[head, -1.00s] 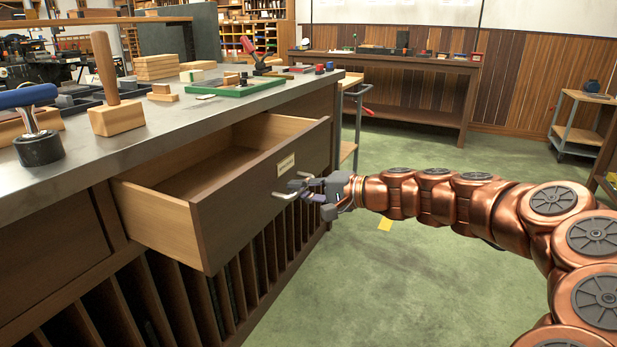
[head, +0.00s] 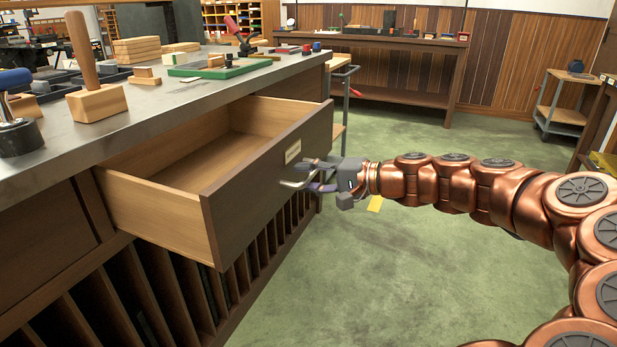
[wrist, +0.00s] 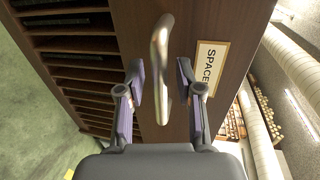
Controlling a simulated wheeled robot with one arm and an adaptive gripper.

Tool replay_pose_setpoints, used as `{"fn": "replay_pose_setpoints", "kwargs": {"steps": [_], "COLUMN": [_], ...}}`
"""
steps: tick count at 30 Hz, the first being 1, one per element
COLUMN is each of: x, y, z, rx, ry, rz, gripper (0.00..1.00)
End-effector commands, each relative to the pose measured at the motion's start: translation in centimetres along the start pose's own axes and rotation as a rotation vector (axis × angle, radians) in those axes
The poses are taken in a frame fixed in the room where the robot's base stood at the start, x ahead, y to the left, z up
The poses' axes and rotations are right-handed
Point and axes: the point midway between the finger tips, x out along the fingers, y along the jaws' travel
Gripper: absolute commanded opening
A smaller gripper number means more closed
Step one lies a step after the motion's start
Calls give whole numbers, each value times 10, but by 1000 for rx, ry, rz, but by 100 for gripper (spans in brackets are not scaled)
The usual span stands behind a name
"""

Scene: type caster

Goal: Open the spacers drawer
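The spacers drawer (head: 250,195) stands well out of the workbench, and its inside looks empty. Its front carries a pale label (head: 293,151), which reads "SPACE…" in the wrist view (wrist: 208,68), and a metal bar handle (head: 292,184). My gripper (head: 310,175) is at the handle in front of the drawer. In the wrist view, my gripper's two fingers (wrist: 160,88) stand apart on either side of the handle (wrist: 161,50), with gaps showing on both sides. Its fingers look open around the handle, not clamped on it.
The workbench top (head: 150,115) holds a wooden mallet (head: 93,85), a green tray (head: 225,69) and wood blocks. Vertical slots (head: 165,290) lie under the drawer. Green floor (head: 400,270) is free to the right; a cart (head: 570,105) and another bench (head: 400,40) stand farther back.

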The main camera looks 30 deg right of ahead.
Motion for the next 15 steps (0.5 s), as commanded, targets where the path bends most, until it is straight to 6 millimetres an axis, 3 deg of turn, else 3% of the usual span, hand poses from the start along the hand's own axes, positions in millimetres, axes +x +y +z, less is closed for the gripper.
{"fn": "replay_pose_setpoints", "kwargs": {"steps": [10,15], "x": [-2,-17], "y": [0,0], "z": [0,-1], "rx": [0,-1], "ry": [1,4], "rz": [0,-1], "gripper": [39,39]}}
